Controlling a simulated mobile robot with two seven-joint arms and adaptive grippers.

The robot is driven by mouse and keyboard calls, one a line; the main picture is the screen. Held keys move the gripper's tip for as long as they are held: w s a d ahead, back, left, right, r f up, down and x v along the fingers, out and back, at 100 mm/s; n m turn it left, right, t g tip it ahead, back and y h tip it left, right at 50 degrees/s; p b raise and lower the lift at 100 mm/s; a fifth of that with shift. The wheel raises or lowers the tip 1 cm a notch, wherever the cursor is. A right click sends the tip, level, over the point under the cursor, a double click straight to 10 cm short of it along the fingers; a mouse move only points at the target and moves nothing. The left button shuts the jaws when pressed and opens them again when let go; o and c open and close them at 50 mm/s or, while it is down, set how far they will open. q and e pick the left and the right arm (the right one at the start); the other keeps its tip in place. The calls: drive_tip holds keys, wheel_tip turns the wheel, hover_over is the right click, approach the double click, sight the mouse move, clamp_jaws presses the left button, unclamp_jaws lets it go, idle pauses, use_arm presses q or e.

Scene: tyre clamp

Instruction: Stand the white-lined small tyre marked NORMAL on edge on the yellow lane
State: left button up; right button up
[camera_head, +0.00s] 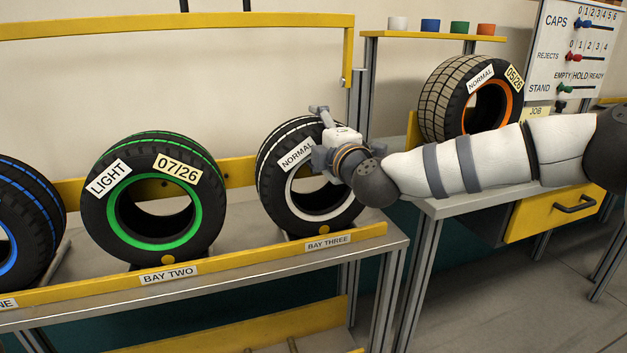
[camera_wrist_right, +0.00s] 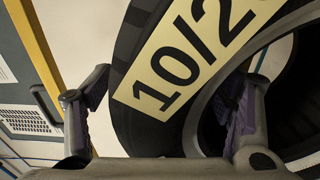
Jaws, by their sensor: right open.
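The white-lined tyre marked NORMAL (camera_head: 291,197) stands on edge, leaning back in the rack bay labelled BAY THREE. In the right wrist view the tyre (camera_wrist_right: 160,138) fills the middle, with a pale date label starting 10/2. My right gripper (camera_head: 318,134) is at the tyre's upper right rim. It is open: in the wrist view its fingers (camera_wrist_right: 170,88) straddle the tyre wall, one outside the tread, one at the central hole. Whether they touch rubber I cannot tell. I cannot pick out a yellow lane with certainty. My left gripper is not in view.
A green-lined LIGHT tyre (camera_head: 110,210) stands in BAY TWO, and a blue-lined tyre (camera_head: 42,205) is at the far left. An orange-lined NORMAL tyre (camera_head: 440,100) stands on the right bench (camera_head: 440,207), behind my right arm. A yellow bar (camera_head: 200,20) runs above the rack.

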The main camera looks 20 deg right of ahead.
drive_tip(key=shift+w+f, duration=0.1)
drive_tip(key=shift+w, duration=0.3)
drive_tip(key=shift+a+r, duration=0.1)
drive_tip(key=shift+r, duration=0.1)
drive_tip(key=c, duration=1.7)
drive_tip(key=shift+r, duration=0.2)
clamp_jaws()
drive_tip(key=shift+r, duration=0.1)
